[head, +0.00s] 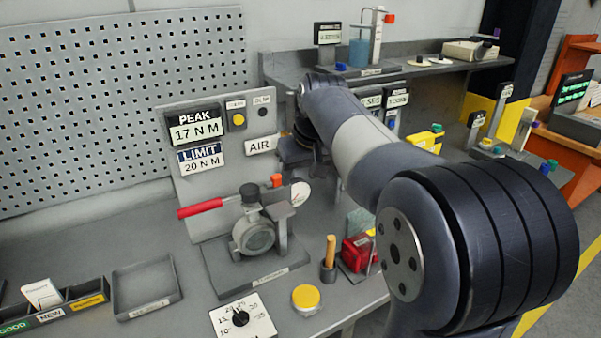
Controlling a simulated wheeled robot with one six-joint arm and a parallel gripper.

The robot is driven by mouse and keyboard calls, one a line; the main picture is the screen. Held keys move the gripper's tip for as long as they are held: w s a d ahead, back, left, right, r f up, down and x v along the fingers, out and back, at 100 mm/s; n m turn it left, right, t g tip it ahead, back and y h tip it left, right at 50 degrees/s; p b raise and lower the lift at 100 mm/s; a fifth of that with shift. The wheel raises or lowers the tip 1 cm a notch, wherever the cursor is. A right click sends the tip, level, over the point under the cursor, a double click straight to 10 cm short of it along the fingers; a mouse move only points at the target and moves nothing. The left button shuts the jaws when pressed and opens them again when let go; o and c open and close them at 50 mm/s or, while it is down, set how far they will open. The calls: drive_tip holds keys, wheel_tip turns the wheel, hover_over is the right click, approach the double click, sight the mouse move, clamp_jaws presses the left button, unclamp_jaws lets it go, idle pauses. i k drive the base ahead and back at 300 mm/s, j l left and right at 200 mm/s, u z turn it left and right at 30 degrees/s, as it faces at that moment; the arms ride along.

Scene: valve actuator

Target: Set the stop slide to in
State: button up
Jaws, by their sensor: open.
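I cannot pick out the stop slide for certain; my arm covers part of the bench where it may be. The valve (257,237) stands on a grey base plate (257,272) with a black cap on top. A red-handled lever (200,208) reaches left from it. An orange knob (277,181) and a round white gauge (300,193) are at its upper right. My gripper (292,158) is at the far end of my arm, above and behind the valve's right side, mostly hidden by the arm. It looks open; its fingertips are not clear, and nothing shows held in it.
A panel (190,180) behind the valve reads PEAK 17 N M and LIMIT 20 N M. In front are a dial plate (243,318), a yellow button (306,297), a wooden-handled tool (330,252) and a red box (357,253). An empty tray (146,289) lies left. A shelf (400,72) stands behind.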

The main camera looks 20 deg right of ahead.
sight(275, 182)
drive_tip(key=k+z, duration=0.2)
drive_tip(key=k, duration=0.75)
drive_tip(key=i+u, duration=0.15)
drive_tip(key=i, duration=0.5)
drive_tip(key=i+l+u, duration=0.15)
drive_tip(key=i, duration=0.55)
